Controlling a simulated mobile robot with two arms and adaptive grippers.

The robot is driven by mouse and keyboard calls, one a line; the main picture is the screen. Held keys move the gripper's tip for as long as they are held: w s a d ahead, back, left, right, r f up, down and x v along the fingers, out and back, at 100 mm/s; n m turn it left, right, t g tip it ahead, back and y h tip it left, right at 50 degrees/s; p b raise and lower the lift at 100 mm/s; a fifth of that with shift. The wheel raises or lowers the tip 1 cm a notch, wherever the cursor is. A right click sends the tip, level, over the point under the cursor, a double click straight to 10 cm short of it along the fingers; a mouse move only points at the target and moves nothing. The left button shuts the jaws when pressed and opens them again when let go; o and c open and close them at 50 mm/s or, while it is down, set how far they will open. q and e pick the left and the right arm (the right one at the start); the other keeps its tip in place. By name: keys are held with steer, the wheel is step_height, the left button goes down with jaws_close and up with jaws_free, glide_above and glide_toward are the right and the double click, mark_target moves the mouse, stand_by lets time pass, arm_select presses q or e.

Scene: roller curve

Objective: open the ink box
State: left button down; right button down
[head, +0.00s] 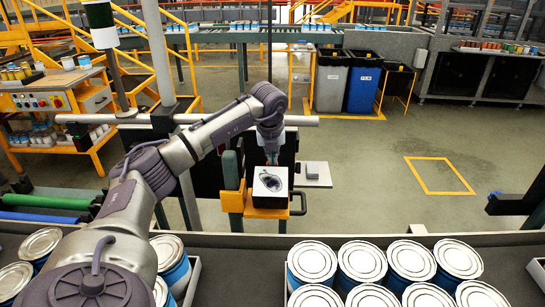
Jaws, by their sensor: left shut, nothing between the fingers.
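The ink box (270,187) appears to be the small box ahead of me, just left of the middle of the head view. It has a white top with a dark rounded figure and a dark front, and it sits on an orange holder (232,201). I cannot tell for sure whether its top is a lid lying shut. My left arm reaches out from the lower left. My left gripper (271,158) points down, shut and empty, right at the far edge of the box top. Whether it touches the box is unclear. My right gripper is not in view.
Several white-lidded blue cans (411,260) stand in trays on the dark conveyor (240,262) in front of me. A grey rail (305,120) runs behind the box. Bins (363,84) stand farther back. The floor (375,180) to the right is clear.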

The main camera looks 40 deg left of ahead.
arm_select(q)
steer(key=v, duration=1.1)
steer(key=c, duration=1.8)
jaws_free()
steer(key=shift+s+d+r, duration=0.1)
steer(key=shift+r, duration=0.2)
steer(key=shift+o, duration=1.1)
steer(key=shift+r, duration=0.15)
steer(key=shift+o, duration=1.4)
steer(key=shift+m, duration=0.6)
steer(key=o, duration=0.5)
steer(key=m, duration=0.5)
steer(key=shift+o, duration=0.2)
steer(key=w+a+f+m+p, duration=0.1)
steer(key=f+m, duration=0.3)
steer(key=m, duration=0.6)
steer(key=w+a+f+m+p, duration=0.1)
steer(key=f+m, duration=0.4)
steer(key=m, duration=0.5)
steer(key=w+a+f+m+p, duration=0.1)
steer(key=f+m, duration=0.4)
steer(key=m, duration=0.5)
steer(key=shift+w+m+y+p, duration=0.4)
steer(key=shift+w+p, duration=0.05)
steer(key=shift+p, duration=0.7)
